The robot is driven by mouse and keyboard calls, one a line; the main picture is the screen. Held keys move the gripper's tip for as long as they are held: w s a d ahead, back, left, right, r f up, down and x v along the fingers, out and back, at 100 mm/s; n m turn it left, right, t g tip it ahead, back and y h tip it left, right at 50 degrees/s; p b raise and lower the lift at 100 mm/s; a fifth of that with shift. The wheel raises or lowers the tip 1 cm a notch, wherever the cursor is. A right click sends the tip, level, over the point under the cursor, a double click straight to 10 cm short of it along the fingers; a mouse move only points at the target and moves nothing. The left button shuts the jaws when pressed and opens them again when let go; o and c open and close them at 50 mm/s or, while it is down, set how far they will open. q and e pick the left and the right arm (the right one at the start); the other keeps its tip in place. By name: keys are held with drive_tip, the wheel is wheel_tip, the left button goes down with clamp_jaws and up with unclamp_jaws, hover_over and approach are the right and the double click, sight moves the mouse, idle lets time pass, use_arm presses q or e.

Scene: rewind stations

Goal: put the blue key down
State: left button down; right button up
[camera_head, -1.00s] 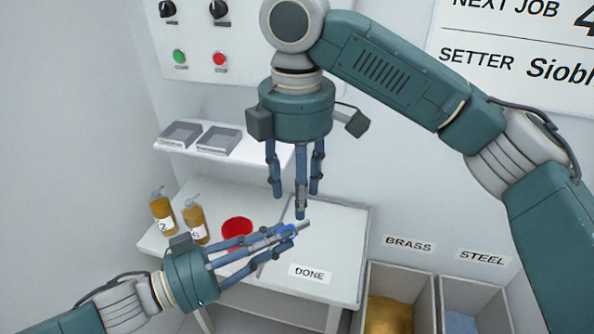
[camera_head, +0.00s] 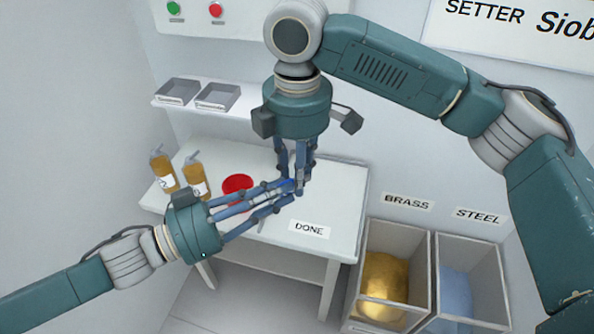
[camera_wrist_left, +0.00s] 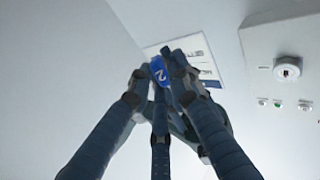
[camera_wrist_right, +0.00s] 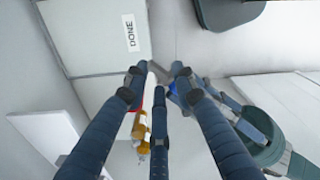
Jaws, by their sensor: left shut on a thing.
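The blue key (camera_wrist_left: 158,70), its bow marked 2, is held between the fingers of my left gripper (camera_head: 294,188), which is shut on it above the white bench (camera_head: 330,200). In the head view only a bit of blue shows between the fingers. My right gripper (camera_head: 299,180) points down from above, its fingertips right at the key and the left fingertips. In the right wrist view, a grey piece lies between the right fingertips (camera_wrist_right: 157,76); I cannot tell whether they grip it. The DONE label (camera_head: 309,229) is at the bench's front right.
A red disc (camera_head: 237,185) and two amber bottles (camera_head: 197,178) stand on the bench left of the grippers. A shelf with two grey trays (camera_head: 217,97) is behind. The BRASS bin (camera_head: 393,240) and STEEL bin (camera_head: 472,250) are at right. The bench around DONE is clear.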

use_arm(q)
drive_tip(key=c, duration=1.5)
unclamp_jaws()
drive_tip(key=shift+w, duration=0.1)
drive_tip(key=shift+c, duration=0.2)
drive_tip(key=shift+a, duration=0.1)
